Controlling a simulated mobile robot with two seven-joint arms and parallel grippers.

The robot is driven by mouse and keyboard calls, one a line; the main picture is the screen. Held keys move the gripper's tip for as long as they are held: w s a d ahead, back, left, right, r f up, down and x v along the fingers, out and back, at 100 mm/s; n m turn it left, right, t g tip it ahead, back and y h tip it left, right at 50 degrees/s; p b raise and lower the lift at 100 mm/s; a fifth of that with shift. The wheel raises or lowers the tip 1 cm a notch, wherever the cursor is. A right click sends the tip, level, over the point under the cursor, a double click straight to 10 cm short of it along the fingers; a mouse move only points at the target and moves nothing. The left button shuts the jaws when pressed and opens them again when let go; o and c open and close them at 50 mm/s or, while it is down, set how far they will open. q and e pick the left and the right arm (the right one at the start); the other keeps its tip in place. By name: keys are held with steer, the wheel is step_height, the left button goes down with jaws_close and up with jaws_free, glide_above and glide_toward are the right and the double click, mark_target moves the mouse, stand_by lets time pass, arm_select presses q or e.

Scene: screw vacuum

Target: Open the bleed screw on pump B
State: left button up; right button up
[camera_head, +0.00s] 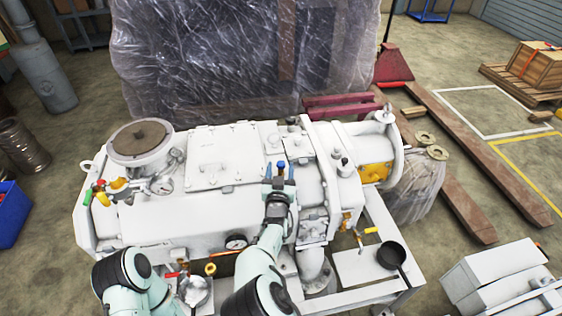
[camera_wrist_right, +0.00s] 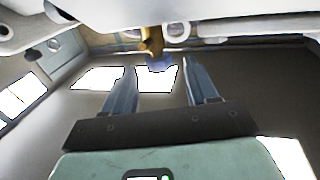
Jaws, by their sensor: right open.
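A large white pump (camera_head: 165,222) fills the middle of the head view; no label reading pump B can be made out. My right gripper (camera_head: 274,167) is over the pump's top, its two blue fingers apart and nothing visible between them. In the right wrist view the same gripper (camera_wrist_right: 158,66) is open. A brass fitting (camera_wrist_right: 151,38) with a bluish lower end shows just beyond the fingertips, under a pale surface; I cannot tell whether it is the bleed screw. My left arm comes in at lower left, but its gripper cannot be made out.
A black pan (camera_head: 392,254) lies at the right of the frame. Plastic-wrapped goods (camera_head: 215,65) stand behind.

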mark_target(281, 164)
steer(key=shift+w+d+p, duration=0.1)
steer(key=shift+w+p, duration=0.2)
steer(key=shift+w, duration=1.2)
steer(key=c, duration=1)
steer(key=shift+o, duration=0.2)
